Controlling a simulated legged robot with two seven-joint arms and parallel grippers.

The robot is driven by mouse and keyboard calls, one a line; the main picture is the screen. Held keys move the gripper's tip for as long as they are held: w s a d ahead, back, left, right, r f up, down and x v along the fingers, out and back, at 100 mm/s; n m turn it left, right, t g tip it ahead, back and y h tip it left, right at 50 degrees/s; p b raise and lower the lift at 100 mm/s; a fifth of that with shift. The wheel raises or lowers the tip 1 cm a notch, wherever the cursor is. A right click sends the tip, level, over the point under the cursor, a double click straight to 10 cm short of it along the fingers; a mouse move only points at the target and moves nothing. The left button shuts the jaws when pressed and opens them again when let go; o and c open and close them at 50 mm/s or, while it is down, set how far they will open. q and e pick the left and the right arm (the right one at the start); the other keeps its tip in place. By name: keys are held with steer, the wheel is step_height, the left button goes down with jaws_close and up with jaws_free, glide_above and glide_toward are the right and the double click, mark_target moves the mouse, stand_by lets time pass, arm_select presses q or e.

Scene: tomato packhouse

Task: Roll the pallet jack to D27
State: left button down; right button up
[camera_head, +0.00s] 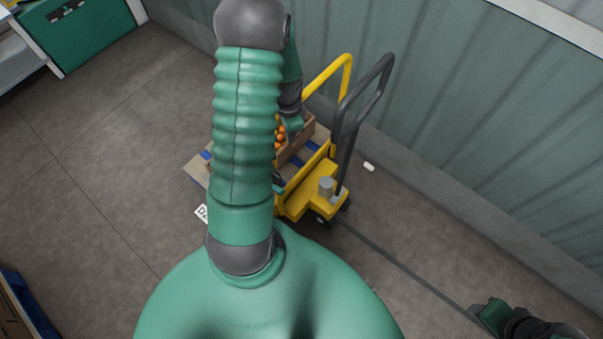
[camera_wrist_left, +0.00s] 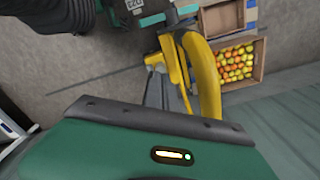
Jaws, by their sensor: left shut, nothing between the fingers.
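The yellow pallet jack (camera_head: 310,195) stands right of my green bellows-like body part, near the wall. A dark looped handle (camera_head: 378,80) and a yellow loop (camera_head: 345,70) rise from it. It carries a pallet (camera_head: 196,172) and wooden crates (camera_head: 303,133) with tomatoes, partly hidden. My left gripper (camera_head: 293,124) is shut and empty beside the yellow loop, over the crates; contact cannot be told. In the left wrist view, the yellow loop (camera_wrist_left: 207,85) is close by. My right gripper (camera_head: 490,315) is at the lower right, its fingers unclear. A floor label starting with D (camera_head: 202,213) is partly hidden.
A green wall (camera_head: 470,120) with a grey base runs along the right. A small white object (camera_head: 369,167) lies on the floor near it. A green cabinet (camera_head: 85,30) stands at the upper left, and a blue-edged item (camera_head: 32,305) at the lower left. The left floor is clear.

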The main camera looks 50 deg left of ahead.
arm_select(q)
steer(key=shift+s+a, duration=0.2)
steer(key=shift+a, duration=0.65)
